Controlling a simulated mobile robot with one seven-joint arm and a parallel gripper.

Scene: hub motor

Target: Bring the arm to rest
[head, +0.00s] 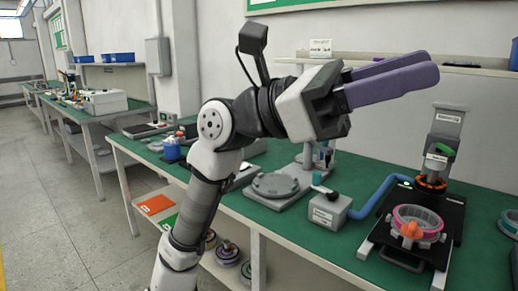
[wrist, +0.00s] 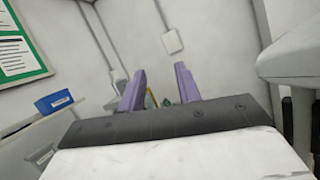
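My arm (head: 205,185) is raised and bent at the elbow. My gripper (head: 434,67) is held high above the green workbench (head: 350,230), its purple fingers pointing right. In the wrist view my gripper (wrist: 159,69) has its two fingers spread with nothing between them. It touches nothing in view.
On the workbench are a black fixture (head: 445,220) with a pink-rimmed ring part (head: 418,222), a grey box (head: 328,210) with a blue tube (head: 385,203), and a round grey plate (head: 275,185). A shelf (head: 470,69) runs along the wall behind. Floor is clear at left.

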